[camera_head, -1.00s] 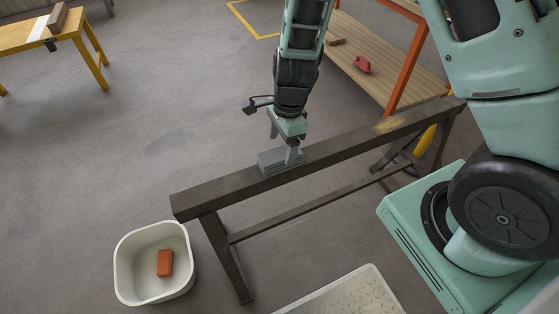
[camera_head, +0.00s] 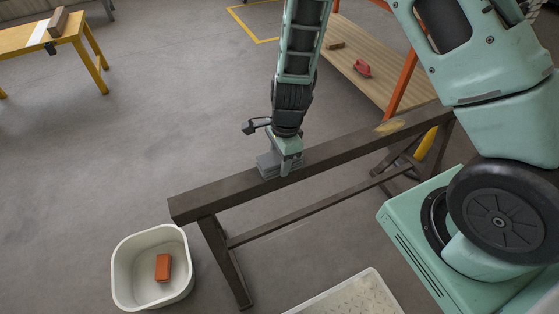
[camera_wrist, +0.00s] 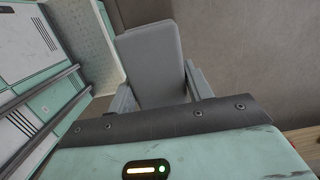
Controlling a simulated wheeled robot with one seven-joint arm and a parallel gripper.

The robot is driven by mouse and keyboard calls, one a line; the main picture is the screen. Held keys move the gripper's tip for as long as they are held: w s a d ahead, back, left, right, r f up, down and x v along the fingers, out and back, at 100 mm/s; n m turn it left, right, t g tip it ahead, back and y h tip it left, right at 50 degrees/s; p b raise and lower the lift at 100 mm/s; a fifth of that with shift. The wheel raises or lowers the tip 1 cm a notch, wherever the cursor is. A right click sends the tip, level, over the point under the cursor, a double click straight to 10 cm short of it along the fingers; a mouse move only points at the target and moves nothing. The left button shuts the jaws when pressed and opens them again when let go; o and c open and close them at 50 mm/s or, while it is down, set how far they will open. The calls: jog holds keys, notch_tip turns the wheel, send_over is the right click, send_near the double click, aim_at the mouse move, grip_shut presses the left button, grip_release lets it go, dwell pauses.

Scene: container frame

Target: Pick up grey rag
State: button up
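The grey rag (camera_head: 267,166) looks like a neat folded stack lying on top of a narrow dark beam (camera_head: 225,190). My gripper (camera_head: 281,165) is down over the rag, pointing at the beam. In the wrist view the rag (camera_wrist: 152,62) lies between the two fingers of my gripper (camera_wrist: 162,92), one finger on each side. The fingers are spread about as wide as the rag. I cannot tell whether they touch its sides. In the head view my gripper hides part of the rag.
A white bin (camera_head: 126,272) holding an orange-brown block (camera_head: 163,267) stands on the floor at the beam's left end. A shelf with orange posts (camera_head: 402,80) carries a red object (camera_head: 362,68). A yellow table (camera_head: 28,38) is at far left. Floor behind the beam is clear.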

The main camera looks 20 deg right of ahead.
notch_tip(320, 180, up, 10)
jog(key=shift+r+p, duration=0.1)
jog(key=shift+p, duration=1.15)
jog(key=shift+o, duration=1.1)
jog(key=shift+c, duration=0.6)
